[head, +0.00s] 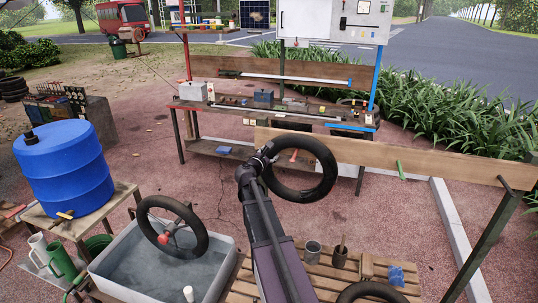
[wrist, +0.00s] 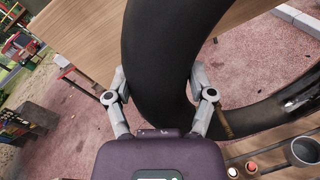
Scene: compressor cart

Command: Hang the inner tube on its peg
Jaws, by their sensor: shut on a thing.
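The inner tube (head: 331,168) is a thick black ring, held up in front of a long wooden board (head: 350,152). My gripper (head: 263,163) is shut on its left side. In the wrist view my gripper (wrist: 158,78) has one finger on each side of the black tube (wrist: 160,45). Short pegs stick out from the board: a red peg (head: 293,156) seen through the ring's opening, a green peg (head: 400,170) to the right, and a dark peg (head: 505,185) near the right end. I cannot tell whether the tube touches the board or the red peg.
A slatted table (head: 325,285) carries cups and another black tire (head: 370,292). A workbench (head: 230,108) stands behind the board.

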